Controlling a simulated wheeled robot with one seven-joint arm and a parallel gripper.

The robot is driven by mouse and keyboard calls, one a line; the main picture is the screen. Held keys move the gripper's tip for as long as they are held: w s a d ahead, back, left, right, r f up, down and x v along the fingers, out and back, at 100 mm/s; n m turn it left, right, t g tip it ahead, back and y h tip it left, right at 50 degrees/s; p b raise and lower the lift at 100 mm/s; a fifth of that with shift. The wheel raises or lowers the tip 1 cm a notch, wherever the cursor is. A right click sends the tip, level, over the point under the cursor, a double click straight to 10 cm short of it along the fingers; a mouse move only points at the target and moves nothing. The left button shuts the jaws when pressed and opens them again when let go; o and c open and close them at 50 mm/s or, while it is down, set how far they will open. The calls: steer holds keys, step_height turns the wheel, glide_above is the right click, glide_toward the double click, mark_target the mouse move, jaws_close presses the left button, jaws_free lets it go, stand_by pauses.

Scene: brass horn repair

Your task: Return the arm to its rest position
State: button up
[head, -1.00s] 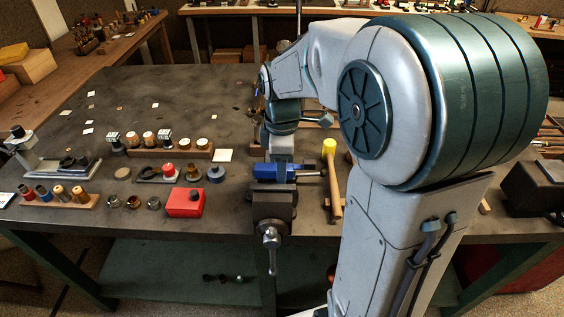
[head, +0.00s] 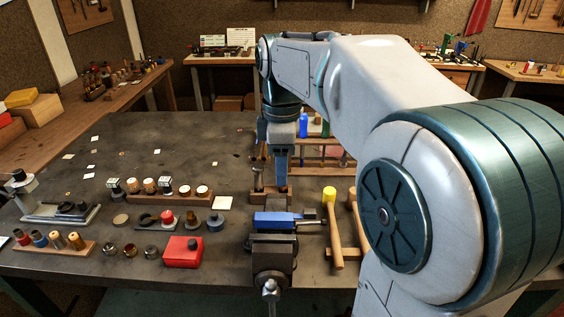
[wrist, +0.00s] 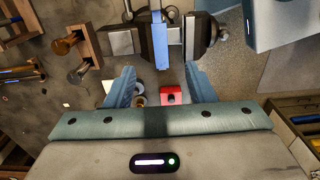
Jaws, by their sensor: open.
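My arm reaches over the workbench (head: 120,210) from the right side of the head view and bends down at its far end. My gripper (head: 281,183) points down above the bench, behind the vise, with its tips near a small wooden rack. In the wrist view its two blue fingers (wrist: 160,88) stand wide apart with nothing held between them. Much of the bench's right side is hidden behind my arm.
A vise (head: 272,255) with a blue object (head: 285,217) stands at the bench's front edge. A yellow-headed mallet (head: 332,225) lies to its right. A red box (head: 182,252) and several small parts sit left. The back left of the bench is mostly clear.

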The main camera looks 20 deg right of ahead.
stand_by(0.3)
steer(key=s+f+m+t, duration=0.3)
steer(key=s+f+m, duration=0.8)
steer(key=s+m, duration=0.3)
steer(key=shift+s+f, duration=0.2)
steer(key=shift+f, duration=0.1)
